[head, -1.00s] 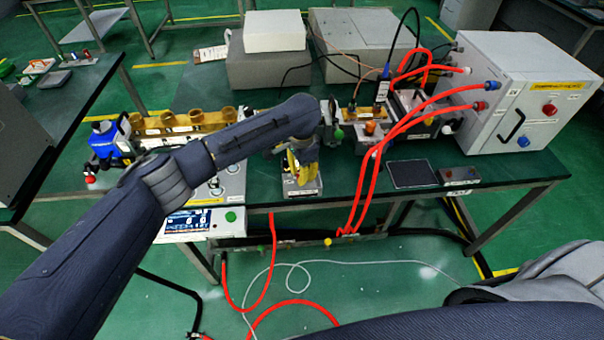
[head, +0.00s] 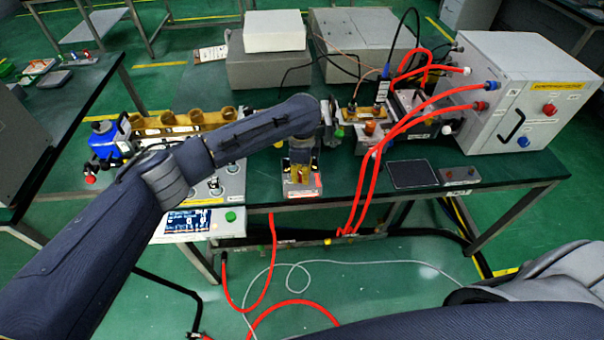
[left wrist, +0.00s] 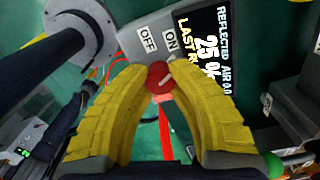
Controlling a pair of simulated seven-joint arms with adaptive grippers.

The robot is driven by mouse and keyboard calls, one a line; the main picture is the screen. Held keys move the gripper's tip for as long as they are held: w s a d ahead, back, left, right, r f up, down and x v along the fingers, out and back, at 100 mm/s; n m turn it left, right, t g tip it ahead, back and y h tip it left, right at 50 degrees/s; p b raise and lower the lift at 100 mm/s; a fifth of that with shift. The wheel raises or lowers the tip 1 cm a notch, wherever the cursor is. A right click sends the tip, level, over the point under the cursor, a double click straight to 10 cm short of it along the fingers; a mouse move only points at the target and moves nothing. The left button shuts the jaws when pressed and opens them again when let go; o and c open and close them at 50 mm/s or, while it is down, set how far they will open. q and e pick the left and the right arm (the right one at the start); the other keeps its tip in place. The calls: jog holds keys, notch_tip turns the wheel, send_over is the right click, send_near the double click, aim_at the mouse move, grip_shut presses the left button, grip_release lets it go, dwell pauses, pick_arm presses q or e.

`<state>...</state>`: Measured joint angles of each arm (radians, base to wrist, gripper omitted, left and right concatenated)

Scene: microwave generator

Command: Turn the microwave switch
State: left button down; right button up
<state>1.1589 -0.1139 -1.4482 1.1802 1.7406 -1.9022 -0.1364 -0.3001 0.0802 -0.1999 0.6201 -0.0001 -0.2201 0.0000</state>
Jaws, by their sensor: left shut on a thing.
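In the head view my left gripper (head: 300,174) reaches down onto the small switch box (head: 304,190) near the table's front edge. The knob is hidden there. The pointer slants toward the display side. My right gripper is out of view.
A control panel with a screen (head: 187,222) stands left of the switch box. Red hoses (head: 364,185) run to the right, near a dark flat pad (head: 412,174) and a large grey cabinet (head: 520,95).

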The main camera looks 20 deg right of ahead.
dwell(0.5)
pick_arm(q)
jog(key=c, duration=1.1)
grip_release()
jog(key=shift+o, duration=0.2)
notch_tip(320, 180, up, 12)
